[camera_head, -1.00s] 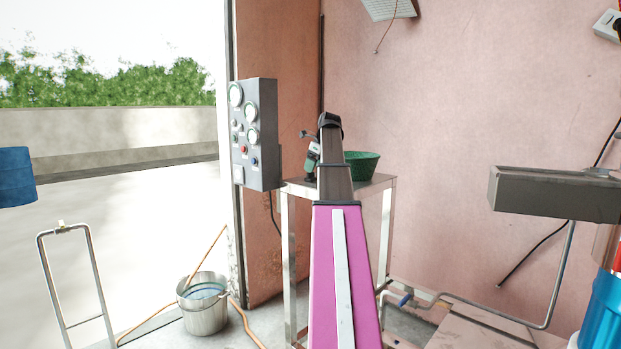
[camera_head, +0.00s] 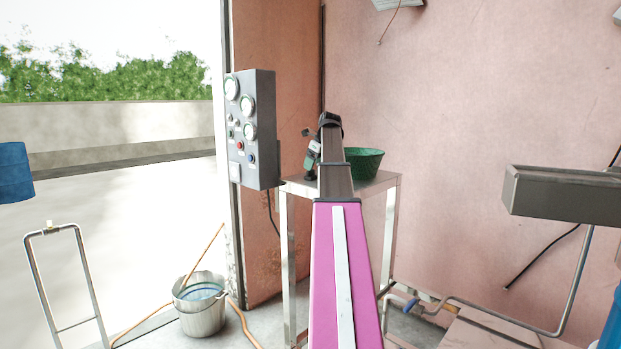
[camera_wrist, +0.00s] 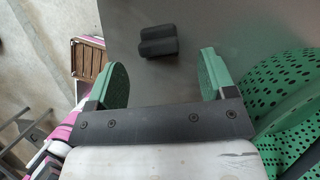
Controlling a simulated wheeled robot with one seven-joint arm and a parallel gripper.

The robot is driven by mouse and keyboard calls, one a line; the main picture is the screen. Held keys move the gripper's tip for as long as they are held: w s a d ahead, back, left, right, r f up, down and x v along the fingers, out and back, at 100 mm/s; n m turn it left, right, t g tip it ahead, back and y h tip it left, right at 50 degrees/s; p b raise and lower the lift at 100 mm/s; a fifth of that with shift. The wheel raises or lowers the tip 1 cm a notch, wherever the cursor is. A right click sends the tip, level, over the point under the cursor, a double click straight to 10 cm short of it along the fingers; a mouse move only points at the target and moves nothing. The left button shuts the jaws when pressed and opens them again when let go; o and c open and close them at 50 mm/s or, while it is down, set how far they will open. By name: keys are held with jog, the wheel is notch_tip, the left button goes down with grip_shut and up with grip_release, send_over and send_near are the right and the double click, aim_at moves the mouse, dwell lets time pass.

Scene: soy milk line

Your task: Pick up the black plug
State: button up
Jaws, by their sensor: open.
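The black plug (camera_wrist: 158,41), a dark piece of two short rounded bars side by side, lies on the grey metal table top (camera_wrist: 185,18) in the wrist view. My gripper (camera_wrist: 163,60) is open, with one green finger on each side. The plug lies just beyond the fingertips, roughly centred between them, and nothing is held. In the head view my gripper is mostly hidden behind my arm; a green and black part of it (camera_head: 312,158) shows above the table. The plug is hidden there.
A green perforated basket (camera_head: 363,163) stands on the table; in the wrist view it (camera_wrist: 285,100) is close to the right finger. A grey gauge box (camera_head: 252,130) hangs left of the table. A metal bucket (camera_head: 201,315) stands on the floor.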

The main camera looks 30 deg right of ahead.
aim_at(311, 176)
jog(key=x, duration=0.4)
jog(key=shift+w+a+f, duration=0.15)
jog(key=shift+f, duration=0.1)
jog(key=c, duration=1)
jog(key=shift+r, duration=0.1)
jog(key=shift+r, duration=0.45)
jog(key=r, duration=0.2)
jog(key=a+r, duration=0.1)
jog(key=shift+s+a+r, duration=0.1)
jog(key=shift+s+r, duration=0.15)
jog(key=shift+r, duration=0.15)
jog(key=shift+s+a+r, duration=3.25)
jog(key=shift+a+r, duration=1.1)
jog(key=shift+r, duration=1.2)
jog(key=shift+s+a, duration=1.9)
jog(key=shift+a, duration=2.05)
jog(key=shift+s+a, duration=1.9)
jog(key=shift+a, duration=2)
jog(key=shift+s+a, duration=1.9)
jog(key=shift+a, duration=2.05)
